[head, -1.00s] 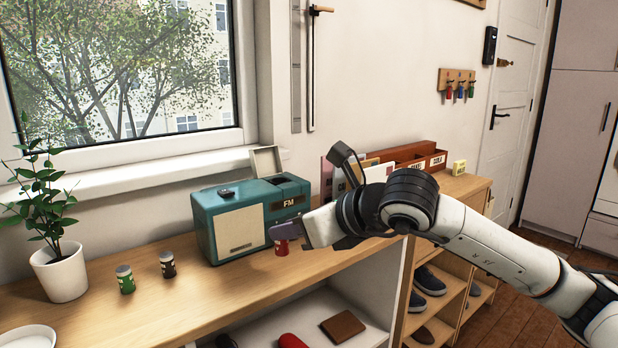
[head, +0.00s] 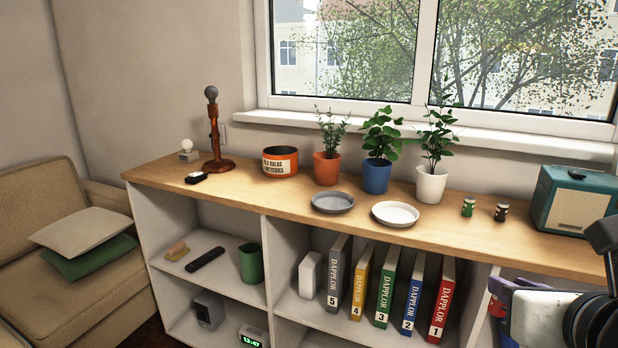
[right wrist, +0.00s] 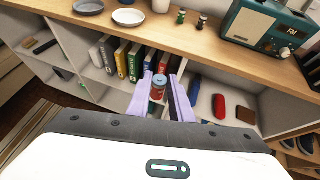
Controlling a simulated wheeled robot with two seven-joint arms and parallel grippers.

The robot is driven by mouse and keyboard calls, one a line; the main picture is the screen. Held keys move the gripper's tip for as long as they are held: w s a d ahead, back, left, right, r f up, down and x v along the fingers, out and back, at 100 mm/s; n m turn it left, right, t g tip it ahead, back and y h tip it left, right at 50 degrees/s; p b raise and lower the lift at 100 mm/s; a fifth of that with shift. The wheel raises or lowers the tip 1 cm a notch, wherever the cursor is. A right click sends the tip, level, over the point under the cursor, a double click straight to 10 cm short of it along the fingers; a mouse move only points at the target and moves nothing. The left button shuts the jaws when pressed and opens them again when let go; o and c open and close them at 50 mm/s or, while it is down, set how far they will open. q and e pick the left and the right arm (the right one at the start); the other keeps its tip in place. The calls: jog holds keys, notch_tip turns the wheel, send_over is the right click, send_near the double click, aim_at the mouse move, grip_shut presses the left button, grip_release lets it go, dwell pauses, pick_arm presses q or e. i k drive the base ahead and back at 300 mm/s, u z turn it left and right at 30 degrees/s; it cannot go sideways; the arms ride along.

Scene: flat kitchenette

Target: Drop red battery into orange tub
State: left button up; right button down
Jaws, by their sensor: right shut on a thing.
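The orange tub (head: 281,164) stands on the counter at the back left in the head view, with a pale label reading about old bulbs and batteries. My right gripper (right wrist: 160,80) is shut on the red battery (right wrist: 158,90), which sits upright between the two pale purple fingers in the right wrist view. In the head view the battery (head: 496,307) shows only in part at the lower right, in front of the shelf unit and well to the right of the tub. My left gripper is out of view.
Plants in an orange pot (head: 326,169), a blue pot (head: 376,176) and a white pot (head: 432,185) stand right of the tub. A grey dish (head: 332,202), white dish (head: 395,214), green battery (head: 468,207), black battery (head: 501,212) and teal radio (head: 575,203) share the counter.

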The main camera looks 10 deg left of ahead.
aim_at(285, 171)
jog(key=z, duration=0.2)
jog(key=k, duration=0.3)
jog(key=u, duration=1.55)
jog(key=i, duration=0.8)
jog(key=z, duration=0.1)
